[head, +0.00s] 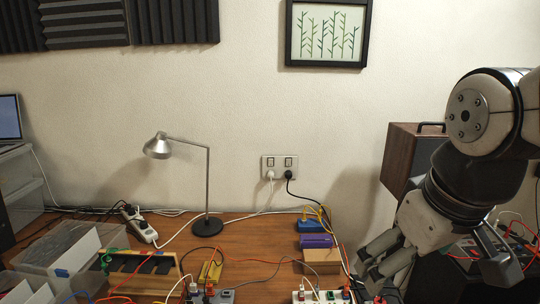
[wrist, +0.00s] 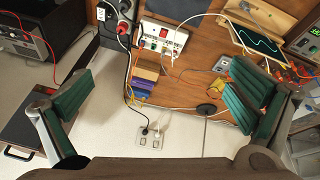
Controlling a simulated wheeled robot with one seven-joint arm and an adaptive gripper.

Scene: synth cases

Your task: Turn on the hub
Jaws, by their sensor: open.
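A white box with several coloured plugs on its top, which looks like the hub (wrist: 163,38), lies on the wooden table in the wrist view. In the head view the hub (head: 320,297) is cut off by the bottom edge. I cannot tell its switch or whether it is lit. Nothing touches the hub from my gripper.
A lamp (head: 207,226), a clear bin (head: 45,255) and another white strip (head: 138,225) are to the left. Loose cables cross the table.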

